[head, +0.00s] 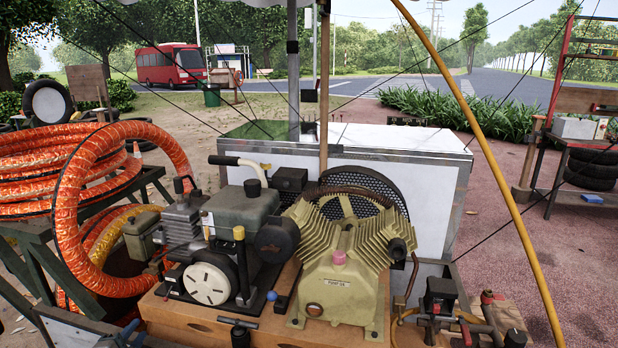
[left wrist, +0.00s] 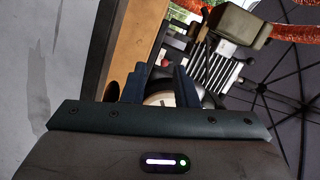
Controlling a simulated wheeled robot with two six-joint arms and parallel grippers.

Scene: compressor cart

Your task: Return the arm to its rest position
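My left gripper (head: 122,336) shows small and dark at the lower left edge of the head view, low in front of the cart. In the left wrist view its two dark blue fingers (left wrist: 160,78) stand apart with a gap between them. Nothing is held between them; part of a white round cover (left wrist: 160,98) shows behind the gap. The rest of my left arm is mostly out of the head view. I cannot make out my right gripper in either view.
The cart's wooden deck (head: 205,325) carries an engine with a white round starter cover (head: 206,284) and a beige compressor pump (head: 340,275). Orange hose coils (head: 60,170) lie at left. A yellow pole (head: 490,160) slants down at right. Open paving (head: 580,260) lies at far right.

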